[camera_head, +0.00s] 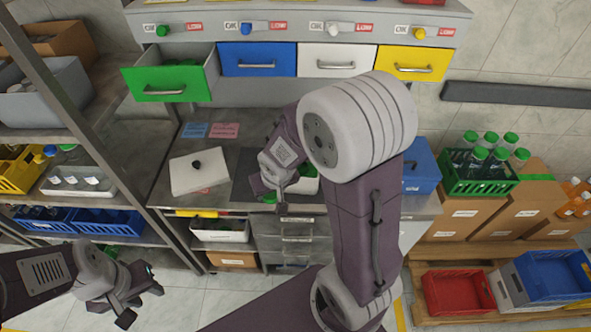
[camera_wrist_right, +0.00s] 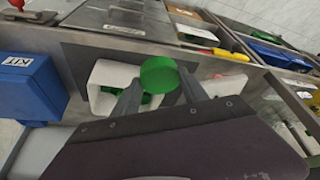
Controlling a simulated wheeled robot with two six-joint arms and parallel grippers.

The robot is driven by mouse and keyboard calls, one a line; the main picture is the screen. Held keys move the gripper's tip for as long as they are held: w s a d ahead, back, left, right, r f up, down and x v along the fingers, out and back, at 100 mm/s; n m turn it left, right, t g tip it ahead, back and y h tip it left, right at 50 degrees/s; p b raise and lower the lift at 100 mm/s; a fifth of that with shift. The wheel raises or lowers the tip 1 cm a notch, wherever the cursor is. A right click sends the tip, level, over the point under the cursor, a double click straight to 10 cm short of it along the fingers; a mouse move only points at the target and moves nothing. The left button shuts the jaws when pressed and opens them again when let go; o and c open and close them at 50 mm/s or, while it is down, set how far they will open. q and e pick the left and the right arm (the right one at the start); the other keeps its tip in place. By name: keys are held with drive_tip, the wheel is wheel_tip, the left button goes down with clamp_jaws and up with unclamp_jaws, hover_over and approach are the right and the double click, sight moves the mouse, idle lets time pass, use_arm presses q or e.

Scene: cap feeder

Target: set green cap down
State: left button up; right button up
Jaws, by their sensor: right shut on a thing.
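The green cap (camera_wrist_right: 159,75) is between the fingertips of my right gripper (camera_wrist_right: 160,82), which is shut on it. In the head view the right gripper (camera_head: 279,192) hangs over the worktop's front part, and a bit of the green cap (camera_head: 269,197) shows beside its fingers. A white bin (camera_wrist_right: 103,76) with green caps in it lies behind the fingers in the wrist view; in the head view my right arm mostly hides it. My left gripper (camera_head: 140,302) is open and empty at the lower left, away from the worktop.
The feeder's green drawer (camera_head: 166,91) is pulled out with green caps inside; the blue (camera_head: 257,53), white (camera_head: 317,60) and yellow (camera_head: 396,64) drawers are shut. A white lidded box (camera_head: 187,174) stands left on the worktop; a blue KIT box (camera_head: 420,171) stands right.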

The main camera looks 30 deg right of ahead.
drive_tip(key=shift+w, duration=0.1)
drive_tip(key=shift+d+r+m, duration=0.15)
drive_tip(key=shift+d+m, duration=0.05)
drive_tip(key=shift+m, duration=0.2)
drive_tip(key=w+d+m+h+b, duration=0.2)
drive_tip(key=d+m+b, duration=0.4)
drive_tip(key=d, duration=0.8)
drive_tip(key=shift+g, duration=0.4)
drive_tip(key=w+f, duration=0.2)
drive_tip(key=w, duration=0.2)
drive_tip(key=w+f+p, duration=0.1)
drive_tip(key=w+f, duration=0.1)
drive_tip(key=w, duration=0.2)
drive_tip(key=w+f+p, duration=0.1)
drive_tip(key=w+f, duration=0.2)
drive_tip(key=shift+w+f, duration=0.1)
drive_tip(key=shift+w, duration=0.3)
wheel_tip(320, 180, down, 4)
drive_tip(key=shift+s+a+r, duration=0.1)
drive_tip(key=shift+r, duration=0.1)
drive_tip(key=shift+f, duration=0.4)
drive_tip(key=o, duration=1.3)
drive_tip(key=shift+r, duration=0.2)
